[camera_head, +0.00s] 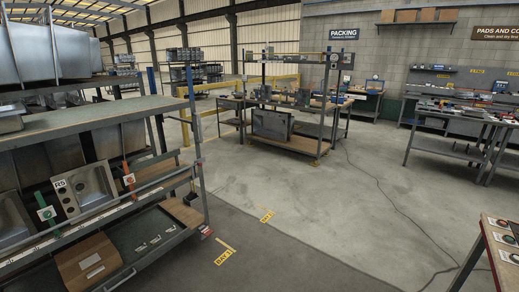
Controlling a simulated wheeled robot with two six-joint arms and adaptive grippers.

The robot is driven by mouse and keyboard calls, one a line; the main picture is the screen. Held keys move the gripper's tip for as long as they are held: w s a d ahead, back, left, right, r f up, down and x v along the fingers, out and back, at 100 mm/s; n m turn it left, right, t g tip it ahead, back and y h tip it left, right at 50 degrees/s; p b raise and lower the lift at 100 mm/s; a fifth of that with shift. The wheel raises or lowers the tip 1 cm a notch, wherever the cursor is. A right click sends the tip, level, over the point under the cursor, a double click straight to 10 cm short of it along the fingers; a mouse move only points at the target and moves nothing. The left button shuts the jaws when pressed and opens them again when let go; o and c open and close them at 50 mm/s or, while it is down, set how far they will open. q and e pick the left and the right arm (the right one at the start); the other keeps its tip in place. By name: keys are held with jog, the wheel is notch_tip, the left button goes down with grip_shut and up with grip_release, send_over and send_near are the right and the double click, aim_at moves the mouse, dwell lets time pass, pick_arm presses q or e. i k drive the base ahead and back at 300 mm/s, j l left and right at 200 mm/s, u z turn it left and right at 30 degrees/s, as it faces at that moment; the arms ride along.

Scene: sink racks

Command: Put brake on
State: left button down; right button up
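A large grey sink rack (120,115) fills the left side, with steel sinks on its shelves. A green upright piece with a round white tag (46,213) and a red one with a similar tag (128,179) stand at the rack's front. A small red and white part (205,230) is at the foot of the rack's right post. I cannot tell which part is the brake or how it is set. Neither of my grippers is in view.
Open grey floor lies right of the rack, with yellow floor labels (224,257) and a dark cable (385,195). A workbench (290,144) stands at the back centre, and another bench (440,150) at the right. A table corner (497,250) juts in at lower right.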

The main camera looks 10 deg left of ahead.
aim_at(206, 231)
jog(key=i+j+u, duration=0.35)
jog(key=i, duration=0.75)
jog(key=i+l+u, duration=0.15)
jog(key=i+u, duration=0.2)
jog(key=i, duration=0.8)
